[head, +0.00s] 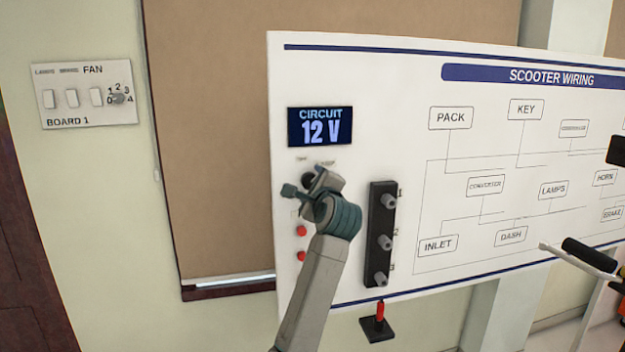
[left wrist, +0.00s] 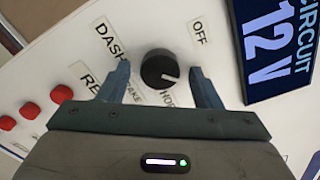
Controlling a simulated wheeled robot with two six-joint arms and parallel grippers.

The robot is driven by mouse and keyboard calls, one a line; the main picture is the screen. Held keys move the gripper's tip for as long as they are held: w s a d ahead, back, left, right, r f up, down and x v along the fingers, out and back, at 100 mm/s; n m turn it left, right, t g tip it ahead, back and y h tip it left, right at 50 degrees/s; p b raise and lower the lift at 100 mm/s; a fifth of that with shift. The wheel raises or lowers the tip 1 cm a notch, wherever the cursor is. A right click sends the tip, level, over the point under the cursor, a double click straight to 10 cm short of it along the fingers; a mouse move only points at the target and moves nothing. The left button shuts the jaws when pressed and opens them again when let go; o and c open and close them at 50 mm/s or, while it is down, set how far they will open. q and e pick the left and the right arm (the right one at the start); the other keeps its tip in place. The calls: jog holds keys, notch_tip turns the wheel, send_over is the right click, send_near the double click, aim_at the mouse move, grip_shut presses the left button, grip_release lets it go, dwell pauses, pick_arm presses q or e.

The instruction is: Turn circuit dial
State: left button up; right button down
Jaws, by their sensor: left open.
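The circuit dial (left wrist: 160,70) is a round black knob with a white pointer line on the white board, with labels such as OFF and DASH around it. In the left wrist view the pointer line points to the lower right, toward a partly covered label that seems to read HORN. My left gripper (left wrist: 159,74) is open, with one finger on each side of the dial; I cannot tell if they touch it. In the head view my left gripper (head: 308,190) mostly covers the dial. The circuit display (head: 320,127) above it reads 12 V. My right gripper is not in view.
Red buttons (head: 301,231) sit below the dial. A black strip with grey knobs (head: 382,235) is to its right. A red lever on a black base (head: 378,322) is below the strip. A switch board (head: 84,95) is on the left wall. A handlebar (head: 590,255) shows at right.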

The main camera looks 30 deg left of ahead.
pick_arm(q)
jog(key=c, duration=1)
jog(key=shift+m, duration=0.4)
jog(key=shift+f+m, duration=0.1)
jog(key=shift+m, duration=0.9)
jog(key=m, duration=0.2)
jog(key=shift+a+m, duration=0.1)
jog(key=shift+m, duration=0.3)
jog(key=m+p, duration=0.1)
jog(key=m, duration=0.4)
jog(key=shift+m, duration=0.7)
